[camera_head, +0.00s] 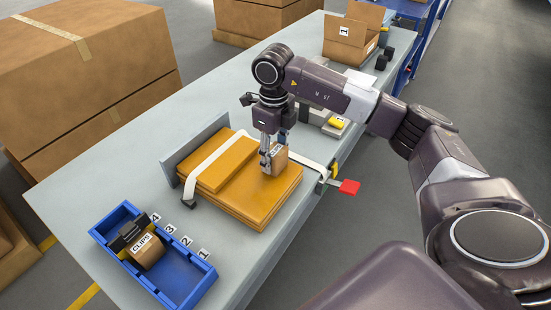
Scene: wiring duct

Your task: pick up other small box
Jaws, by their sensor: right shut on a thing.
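My right gripper (268,156) points down over the orange-brown boards and is shut on a small brown box (277,161) with a white label. The box is at or just above the top board; I cannot tell whether it touches. Another small box (150,255) labelled CLIPS sits tilted in the blue tray (190,295) at the front left, beside a dark object (128,235). My left gripper is not in view.
The stacked boards (255,207) lie under a white strap (213,158) with a red-handled clamp (348,187). Number labels 4 to 1 line the tray's edge. An open carton (347,38) stands at the back of the grey table (105,180). Large cartons (80,60) stand left.

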